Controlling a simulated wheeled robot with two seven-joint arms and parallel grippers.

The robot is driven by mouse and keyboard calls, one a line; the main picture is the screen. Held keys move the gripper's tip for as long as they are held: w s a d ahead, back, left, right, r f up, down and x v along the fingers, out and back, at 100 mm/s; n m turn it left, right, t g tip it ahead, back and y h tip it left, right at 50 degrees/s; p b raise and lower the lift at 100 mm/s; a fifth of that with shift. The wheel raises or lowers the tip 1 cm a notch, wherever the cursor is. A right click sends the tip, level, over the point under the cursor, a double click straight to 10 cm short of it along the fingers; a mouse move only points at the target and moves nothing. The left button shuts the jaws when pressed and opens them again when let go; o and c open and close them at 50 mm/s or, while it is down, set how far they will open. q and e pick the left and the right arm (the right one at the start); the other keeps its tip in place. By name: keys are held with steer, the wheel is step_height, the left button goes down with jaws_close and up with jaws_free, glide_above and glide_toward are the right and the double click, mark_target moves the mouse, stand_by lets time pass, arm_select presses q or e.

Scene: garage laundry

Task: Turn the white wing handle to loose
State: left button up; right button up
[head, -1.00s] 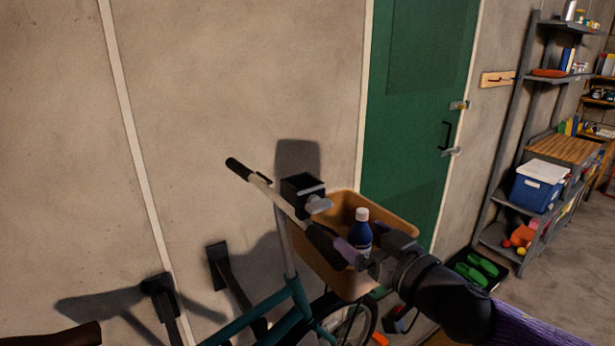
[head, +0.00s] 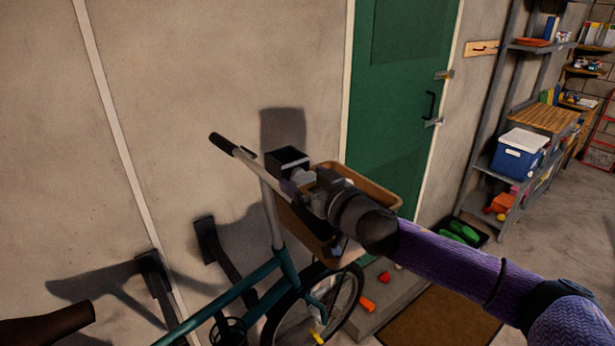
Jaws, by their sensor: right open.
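A black box-shaped mount (head: 288,158) sits on the bicycle's handlebar (head: 250,165). A small piece of the white wing handle (head: 300,175) shows at the mount's front; the rest is hidden behind my right gripper. My right gripper (head: 297,184) is open, with its fingers right at the wing handle. I cannot tell whether they touch it or which way the wing points. My left gripper is out of view.
A tan basket (head: 372,187) hangs at the bicycle's front, partly behind my right arm. The teal bicycle frame (head: 235,290) and brown saddle (head: 48,323) are below left. A green door (head: 395,100) and shelves (head: 500,140) stand behind.

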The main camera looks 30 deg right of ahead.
steer(key=c, duration=1.2)
steer(key=shift+o, duration=0.2)
